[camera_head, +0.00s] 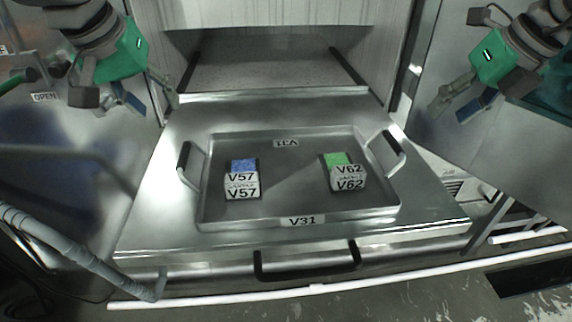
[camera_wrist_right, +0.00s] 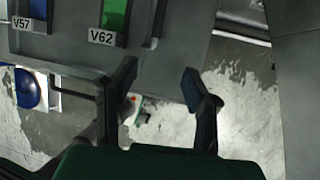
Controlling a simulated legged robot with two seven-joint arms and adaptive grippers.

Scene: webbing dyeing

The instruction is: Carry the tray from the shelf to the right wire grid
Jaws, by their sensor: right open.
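A metal tray (camera_head: 280,208) labelled V31 lies flat on the steel shelf (camera_head: 150,235), with a black-gripped handle (camera_head: 183,155) on its left and another (camera_head: 391,143) on its right. It holds a blue-topped V57 block (camera_head: 242,180) and a green-topped V62 block (camera_head: 345,172). My left gripper (camera_head: 150,93) is open and empty, up and left of the left handle. My right gripper (camera_head: 449,104) is open and empty, up and right of the right handle. In the right wrist view its fingers (camera_wrist_right: 158,82) are apart, with the tray edge (camera_wrist_right: 60,52) beyond them. No wire grid is recognisable.
A black bar handle (camera_head: 307,262) is on the shelf's front. Metal panels flank both sides, one with an OPEN label (camera_head: 44,97). A grey hose (camera_head: 80,250) runs along the lower left.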

